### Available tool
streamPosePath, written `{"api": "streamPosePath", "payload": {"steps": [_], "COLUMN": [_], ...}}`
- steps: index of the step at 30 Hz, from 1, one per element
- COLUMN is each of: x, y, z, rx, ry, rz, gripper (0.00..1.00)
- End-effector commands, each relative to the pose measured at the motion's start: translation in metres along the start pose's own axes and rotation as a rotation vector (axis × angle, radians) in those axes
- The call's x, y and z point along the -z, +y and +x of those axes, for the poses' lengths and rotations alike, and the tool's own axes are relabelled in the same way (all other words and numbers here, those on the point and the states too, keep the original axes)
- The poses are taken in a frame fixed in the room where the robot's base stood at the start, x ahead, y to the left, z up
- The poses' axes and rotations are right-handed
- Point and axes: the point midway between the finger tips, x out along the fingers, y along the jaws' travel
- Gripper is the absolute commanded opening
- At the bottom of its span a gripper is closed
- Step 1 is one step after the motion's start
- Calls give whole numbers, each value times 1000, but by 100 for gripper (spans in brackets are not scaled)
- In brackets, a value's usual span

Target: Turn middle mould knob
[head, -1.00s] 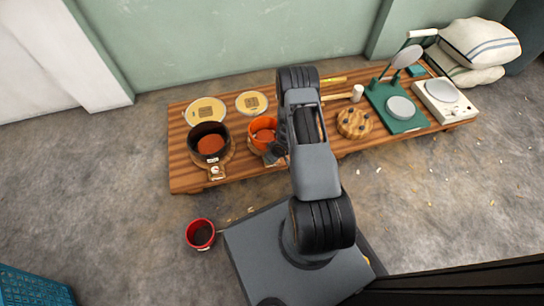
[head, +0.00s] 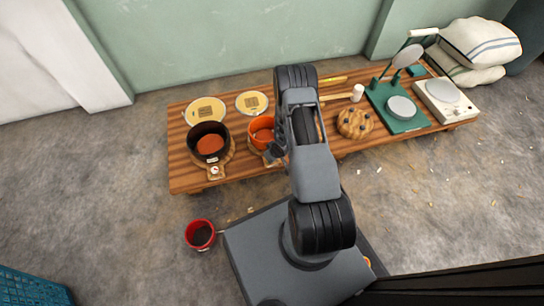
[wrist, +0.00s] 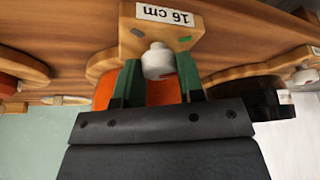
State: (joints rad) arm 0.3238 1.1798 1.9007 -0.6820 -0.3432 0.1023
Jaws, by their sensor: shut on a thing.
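The orange mould (head: 262,126) stands on a wooden base on the low bench, to the right of the black mould (head: 209,141). My gripper (head: 272,155) is at the front of the orange mould. In the wrist view my gripper (wrist: 158,76) has its green fingers shut on the white knob (wrist: 157,59) of the wooden base (wrist: 160,32). The base carries an upside-down "16 cm" label and a green mark. The orange mould (wrist: 160,92) shows behind the fingers. My arm hides part of the bench right of it.
The slatted bench (head: 185,178) also holds two yellow discs (head: 205,110), a round wooden block (head: 354,123), a green stand (head: 398,112) and a white scale (head: 445,102). A red bucket (head: 200,235) stands on the floor in front.

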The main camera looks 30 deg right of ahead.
Motion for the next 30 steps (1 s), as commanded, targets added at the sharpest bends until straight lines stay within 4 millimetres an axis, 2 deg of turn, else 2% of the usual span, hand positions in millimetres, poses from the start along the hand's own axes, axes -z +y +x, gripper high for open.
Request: {"api": "streamPosePath", "payload": {"steps": [6,17,18,24,30], "x": [0,0,0,0,0], "y": [-1,-1,-1,0,0], "z": [1,0,0,0,0], "rx": [-44,-51,-50,-51,-51], "ry": [0,0,0,0,0], "rz": [106,121,121,121,121], "gripper": [12,12,39,59,60]}}
